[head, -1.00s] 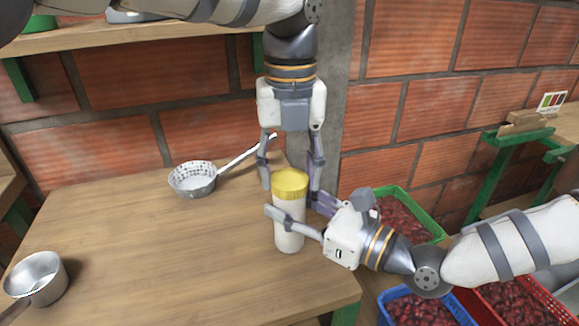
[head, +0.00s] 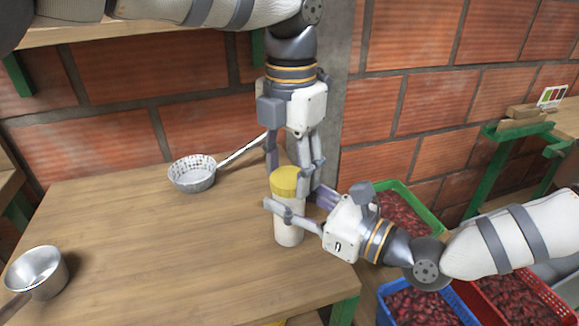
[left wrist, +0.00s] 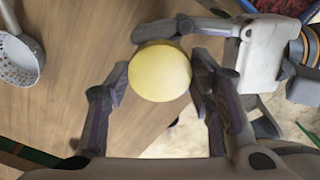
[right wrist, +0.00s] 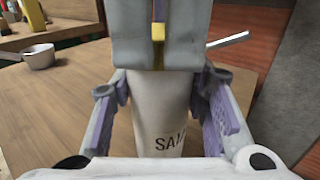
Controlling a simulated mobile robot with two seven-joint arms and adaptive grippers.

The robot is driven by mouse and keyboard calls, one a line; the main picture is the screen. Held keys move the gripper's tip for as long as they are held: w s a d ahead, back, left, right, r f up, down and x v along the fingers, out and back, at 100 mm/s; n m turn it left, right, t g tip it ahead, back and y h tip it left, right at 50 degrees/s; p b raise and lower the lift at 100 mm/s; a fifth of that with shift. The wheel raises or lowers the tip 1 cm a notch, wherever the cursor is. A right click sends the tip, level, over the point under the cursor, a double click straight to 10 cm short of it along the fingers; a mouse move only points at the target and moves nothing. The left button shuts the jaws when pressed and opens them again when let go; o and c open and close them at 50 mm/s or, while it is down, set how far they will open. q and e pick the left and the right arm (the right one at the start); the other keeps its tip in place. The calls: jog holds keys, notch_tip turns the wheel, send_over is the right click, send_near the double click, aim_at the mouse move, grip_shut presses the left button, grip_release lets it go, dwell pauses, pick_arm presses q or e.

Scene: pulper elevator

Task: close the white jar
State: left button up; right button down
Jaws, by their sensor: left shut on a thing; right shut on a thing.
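The white jar (head: 289,233) stands upright near the right end of the wooden table, with dark lettering in the right wrist view (right wrist: 172,143). The yellow lid (head: 285,181) is on top of it; it also shows from above in the left wrist view (left wrist: 160,72). I cannot tell whether it is fully seated. My left gripper (head: 290,178) points down from above, its fingers shut on opposite sides of the lid. My right gripper (head: 290,213) comes in from the right and is shut around the jar's body below the lid. The fingers partly hide the jar.
A strainer (head: 192,174) with a long handle lies behind and left of the jar. A metal pot (head: 37,272) stands at the table's left front. Crates of red fruit, including a blue crate (head: 424,306), stand right of the table. The table's middle is clear.

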pick_arm(q)
jog(key=o, duration=0.7)
jog(key=shift+r, duration=2.25)
jog(key=shift+c, duration=0.5)
